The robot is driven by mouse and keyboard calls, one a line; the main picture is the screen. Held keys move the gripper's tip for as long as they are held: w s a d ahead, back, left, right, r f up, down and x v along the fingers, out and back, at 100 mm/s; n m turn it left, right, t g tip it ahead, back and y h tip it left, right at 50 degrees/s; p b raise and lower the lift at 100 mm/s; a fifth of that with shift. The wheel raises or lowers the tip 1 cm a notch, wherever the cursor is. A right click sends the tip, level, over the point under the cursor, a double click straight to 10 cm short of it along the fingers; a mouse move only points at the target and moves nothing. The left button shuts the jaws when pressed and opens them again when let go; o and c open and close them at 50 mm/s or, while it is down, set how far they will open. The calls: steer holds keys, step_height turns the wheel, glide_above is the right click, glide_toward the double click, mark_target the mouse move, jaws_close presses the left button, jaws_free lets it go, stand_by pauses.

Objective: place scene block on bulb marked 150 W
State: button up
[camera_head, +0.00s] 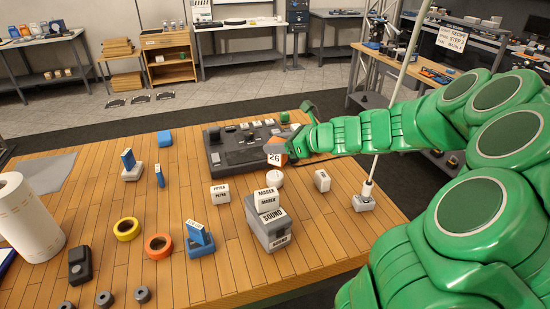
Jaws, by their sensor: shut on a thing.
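My gripper (290,150) is at the end of my green arm, over the wooden table near the front right of a dark console. It is shut on a small block marked 26 (275,158), which shows a white face. The fingers are mostly hidden behind the block and the arm. Just below the block is a round white thing (274,179) that may be a bulb; I cannot read any marking on it. I cannot tell whether the block touches it. No 150 W marking is readable in this view.
The dark console (232,157) carries several small blocks. A PETRA block (220,194), a thin pole on a grey base (364,203) and tape rolls (127,229) stand around. The table's left middle has free room.

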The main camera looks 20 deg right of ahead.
steer(key=shift+w+d+f, duration=0.1)
steer(key=shift+w+f, duration=0.55)
steer(key=shift+f, duration=0.65)
steer(key=shift+w+d+f, duration=0.1)
steer(key=shift+w+f, duration=0.55)
steer(key=shift+f, duration=0.65)
steer(key=shift+w+d+f, duration=0.1)
steer(key=shift+w+f, duration=0.55)
steer(key=shift+f, duration=0.65)
steer(key=shift+f, duration=0.1)
steer(key=o, duration=1.1)
steer(key=v, duration=1.2)
steer(key=shift+a, duration=0.1)
